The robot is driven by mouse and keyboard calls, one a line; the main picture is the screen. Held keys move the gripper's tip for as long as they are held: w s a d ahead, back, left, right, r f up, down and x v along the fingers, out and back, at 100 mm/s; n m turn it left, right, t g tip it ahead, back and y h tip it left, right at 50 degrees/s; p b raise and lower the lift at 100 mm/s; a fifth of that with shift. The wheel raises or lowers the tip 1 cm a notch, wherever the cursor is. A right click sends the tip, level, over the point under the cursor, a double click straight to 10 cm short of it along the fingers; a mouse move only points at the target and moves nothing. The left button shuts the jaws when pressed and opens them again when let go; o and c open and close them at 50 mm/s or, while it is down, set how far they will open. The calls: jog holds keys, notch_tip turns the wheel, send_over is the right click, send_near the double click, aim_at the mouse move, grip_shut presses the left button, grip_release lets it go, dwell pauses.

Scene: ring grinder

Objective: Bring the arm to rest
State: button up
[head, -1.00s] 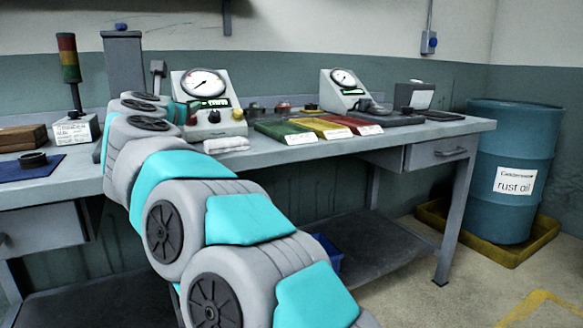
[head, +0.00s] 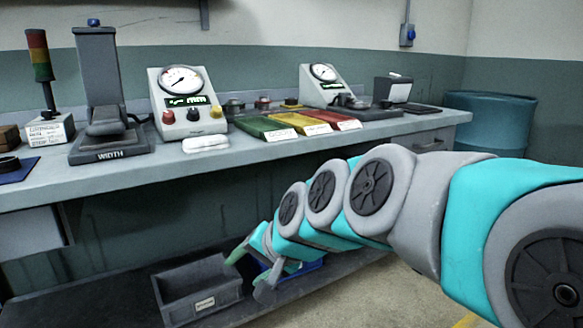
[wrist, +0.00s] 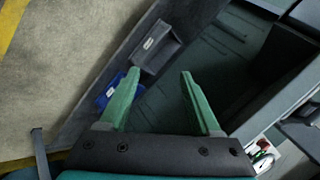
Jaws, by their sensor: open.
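My arm reaches in from the right edge of the head view and slopes down to the left, in front of the workbench (head: 180,173). My gripper (head: 248,272) hangs below the bench top, in front of the lower shelf. In the wrist view my gripper (wrist: 160,88) shows two green fingers spread well apart with nothing between them. A grey bin (head: 197,296) stands on the shelf just left of the gripper in the head view. A blue bin (head: 302,270) is partly hidden behind the gripper.
On the bench stand the WIDTH gauge stand (head: 108,150), two dial gauges, here the left one (head: 182,90), and green (head: 262,127), yellow and red trays. A blue drum (head: 490,118) stands at the right behind my arm. The wrist view shows floor (wrist: 45,75) at left.

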jog(key=s+d+f+n+g+h, duration=0.1)
jog(key=s+d+f+g+h, duration=0.1)
jog(key=s+d+f, duration=0.3)
jog(key=s+d+f+n+g+h, duration=0.1)
jog(key=s+d+f+g+h, duration=0.1)
jog(key=s+d, duration=0.8)
jog(key=s+d+f+n+g+h, duration=0.1)
jog(key=s+d+f+g+h, duration=0.1)
jog(key=s+d+f, duration=0.5)
jog(key=s+g, duration=0.1)
jog(key=s, duration=0.2)
jog(key=shift+s+d+f, duration=0.25)
jog(key=shift+d+f, duration=0.1)
